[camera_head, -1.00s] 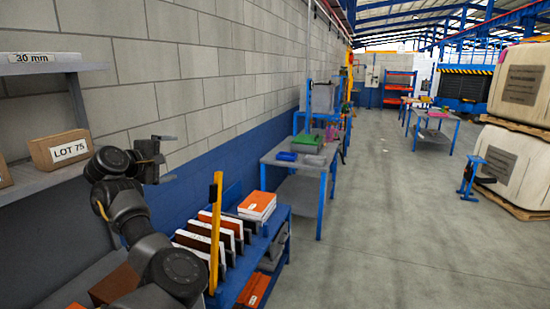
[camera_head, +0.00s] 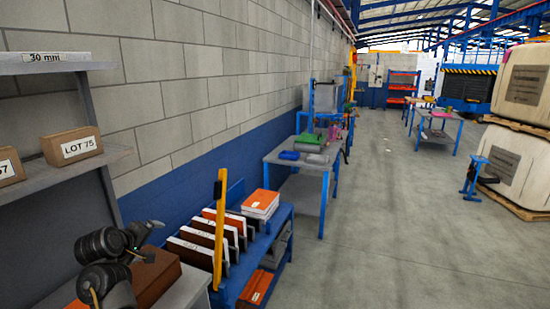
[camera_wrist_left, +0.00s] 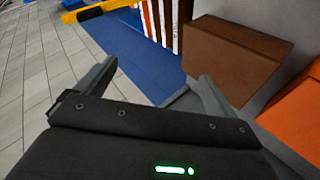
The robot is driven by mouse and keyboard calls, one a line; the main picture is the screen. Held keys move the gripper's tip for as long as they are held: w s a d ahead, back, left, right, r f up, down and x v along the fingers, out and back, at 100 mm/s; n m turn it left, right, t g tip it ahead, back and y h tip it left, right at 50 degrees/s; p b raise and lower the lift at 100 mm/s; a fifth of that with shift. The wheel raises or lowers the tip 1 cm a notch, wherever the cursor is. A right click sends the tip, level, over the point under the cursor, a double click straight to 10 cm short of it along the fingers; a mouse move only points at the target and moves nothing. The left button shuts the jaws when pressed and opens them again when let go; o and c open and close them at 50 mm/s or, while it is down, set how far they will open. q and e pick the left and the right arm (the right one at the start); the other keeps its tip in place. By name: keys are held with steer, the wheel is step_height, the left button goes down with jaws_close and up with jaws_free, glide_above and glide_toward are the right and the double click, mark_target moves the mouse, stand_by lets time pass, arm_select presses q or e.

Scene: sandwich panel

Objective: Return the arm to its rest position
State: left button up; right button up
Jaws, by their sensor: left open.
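My left gripper (camera_head: 152,240) is low at the left of the head view, in front of the shelf and beside a brown box (camera_head: 156,275). In the left wrist view its two fingers (camera_wrist_left: 152,85) stand wide apart with nothing between them. The same brown box (camera_wrist_left: 232,55) lies beyond the right finger there, with an orange block (camera_wrist_left: 298,112) at the right edge. My right gripper is not in view.
A shelf (camera_head: 62,67) holds a LOT 75 box (camera_head: 72,146) above my arm. A blue bench (camera_head: 262,243) with upright panels in a rack and a yellow post (camera_head: 219,225) stands to the right. Beyond are a worktable (camera_head: 318,167) and open floor (camera_head: 400,230).

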arm_select(q)
steer(key=s+d+f+m+g+y, duration=0.1)
steer(key=s+f+m+g, duration=0.15)
steer(key=s+f, duration=0.65)
steer(key=s+d+f+m+g+y, duration=0.15)
steer(key=s+f+m, duration=0.25)
steer(key=s+f, duration=0.45)
steer(key=s+d+f+m+g+h, duration=0.15)
steer(key=s+d, duration=0.25)
steer(key=s, duration=0.5)
steer(key=s+d+f+m+g, duration=0.1)
steer(key=s+d+f+m, duration=0.15)
steer(key=s, duration=0.65)
steer(key=s+d+f+m+g+h, duration=0.1)
steer(key=s+d+m, duration=0.25)
steer(key=s, duration=0.55)
step_height(320, 180, down, 39)
steer(key=s+g+b, duration=0.1)
steer(key=s+b, duration=0.1)
steer(key=b, duration=1.1)
steer(key=s+a+f+b, duration=0.1)
steer(key=s+f+b, duration=0.3)
steer(key=s+f, duration=0.4)
steer(key=s+a+f+g+b, duration=0.1)
steer(key=s+f+b, duration=0.4)
steer(key=f, duration=1.2)
steer(key=s, duration=0.2)
steer(key=shift+s+a+y, duration=0.3)
steer(key=shift+s, duration=0.05)
